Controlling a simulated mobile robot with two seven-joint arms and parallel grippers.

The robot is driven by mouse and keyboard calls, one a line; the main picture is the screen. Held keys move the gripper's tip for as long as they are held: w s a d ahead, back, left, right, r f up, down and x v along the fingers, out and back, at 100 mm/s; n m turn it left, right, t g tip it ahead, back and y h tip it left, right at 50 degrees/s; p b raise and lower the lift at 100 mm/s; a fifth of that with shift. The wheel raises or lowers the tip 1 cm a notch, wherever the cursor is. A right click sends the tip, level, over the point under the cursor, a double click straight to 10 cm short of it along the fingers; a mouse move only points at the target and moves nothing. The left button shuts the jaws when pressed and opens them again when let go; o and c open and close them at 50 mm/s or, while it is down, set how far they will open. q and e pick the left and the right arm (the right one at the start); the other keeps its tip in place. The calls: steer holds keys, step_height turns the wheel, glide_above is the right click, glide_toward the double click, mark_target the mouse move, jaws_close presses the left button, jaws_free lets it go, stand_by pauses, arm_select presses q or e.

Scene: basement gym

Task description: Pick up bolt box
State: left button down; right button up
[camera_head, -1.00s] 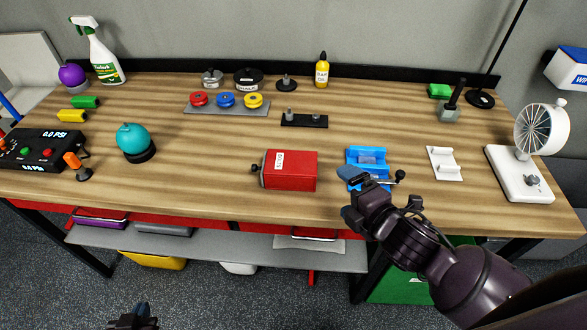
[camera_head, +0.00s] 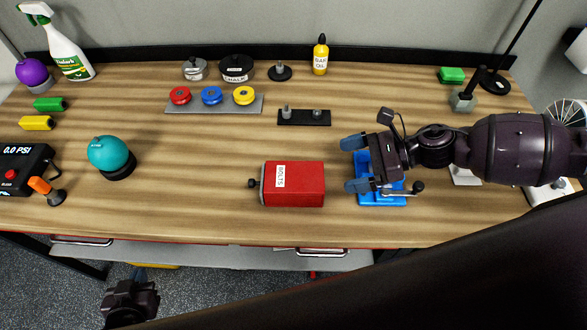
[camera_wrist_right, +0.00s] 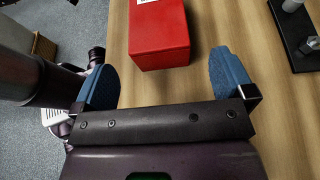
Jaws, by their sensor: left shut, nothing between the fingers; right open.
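The bolt box (camera_head: 294,184) is a red box with a white "BOLTS" label and a dark knob on its left end. It lies on the wooden workbench near the front edge. My right gripper (camera_head: 352,164) is open and empty, just right of the box, with its blue fingers pointing left toward it. In the right wrist view the box (camera_wrist_right: 159,38) stands ahead, between the lines of the two spread fingers (camera_wrist_right: 165,75) and apart from them. My left gripper (camera_head: 133,300) is low at the bottom left, below the bench edge, shut and empty.
A blue holder (camera_head: 380,199) with a lever sits under my right gripper. A teal ball (camera_head: 108,153) on a black base stands left. The wood between ball and box is clear.

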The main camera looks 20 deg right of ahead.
mark_target(299, 176)
steer(key=x, duration=0.3)
steer(key=shift+a+p, duration=0.3)
steer(key=shift+a, duration=0.15)
steer(key=shift+w+a+f, duration=0.1)
steer(key=shift+a+f, duration=0.15)
steer(key=shift+a, duration=0.2)
steer(key=shift+w+a+f, duration=0.1)
steer(key=shift+a+f, duration=0.05)
steer(key=shift+a, duration=0.45)
steer(key=p+x, duration=0.1)
steer(key=x, duration=0.2)
steer(key=shift+a, duration=0.15)
steer(key=shift+w+a+f, duration=0.1)
steer(key=shift+a+f, duration=0.1)
steer(key=shift+a, duration=0.1)
arm_select(q)
steer(key=shift+s+a+r, duration=0.1)
steer(key=shift+s+r, duration=0.45)
steer(key=shift+r, duration=0.1)
arm_select(e)
steer(key=c, duration=0.7)
